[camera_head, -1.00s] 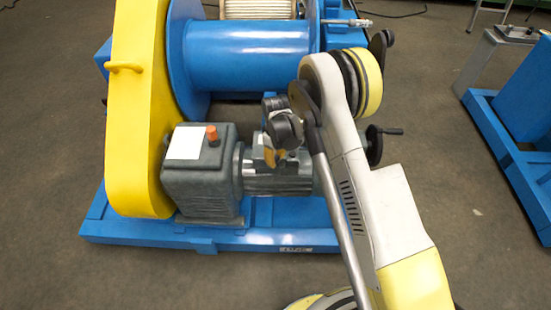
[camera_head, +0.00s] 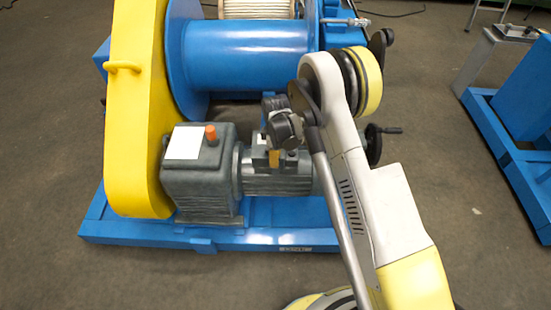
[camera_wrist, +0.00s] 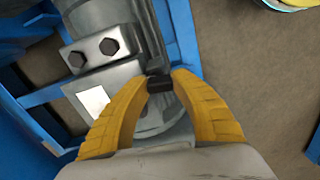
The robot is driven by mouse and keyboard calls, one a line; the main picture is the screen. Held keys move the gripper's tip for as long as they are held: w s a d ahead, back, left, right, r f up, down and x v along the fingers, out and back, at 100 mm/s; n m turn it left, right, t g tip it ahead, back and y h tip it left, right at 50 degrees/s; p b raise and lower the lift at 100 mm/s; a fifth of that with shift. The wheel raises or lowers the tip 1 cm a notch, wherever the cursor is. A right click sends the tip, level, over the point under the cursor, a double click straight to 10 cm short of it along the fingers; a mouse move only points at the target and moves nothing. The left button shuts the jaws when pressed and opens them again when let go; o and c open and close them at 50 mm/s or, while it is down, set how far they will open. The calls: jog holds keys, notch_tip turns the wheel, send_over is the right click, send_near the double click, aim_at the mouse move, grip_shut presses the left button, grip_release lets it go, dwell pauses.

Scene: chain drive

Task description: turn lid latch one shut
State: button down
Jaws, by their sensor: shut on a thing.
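My gripper (camera_head: 274,160) is over the grey motor (camera_head: 290,182) in the head view, mostly hidden behind my own wrist. In the wrist view, the two yellow fingers of my gripper (camera_wrist: 160,83) close on a small black block, which looks like the lid latch (camera_wrist: 160,86). The block sits between the fingertips, above the grey motor body. I cannot tell how far the latch is turned. Two dark hex bolts sit on a grey plate (camera_wrist: 92,51) at upper left in the wrist view.
A grey gearbox (camera_head: 200,180) with an orange cap stands left of the motor. A tall yellow guard (camera_head: 135,110) and blue drum (camera_head: 245,58) are behind and left. A black crank handle (camera_head: 383,131) sticks out at right. Open floor (camera_head: 440,110) lies right of the machine.

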jog(key=c, duration=1.1)
grip_release()
jog(key=shift+o, duration=0.2)
notch_tip(320, 180, up, 12)
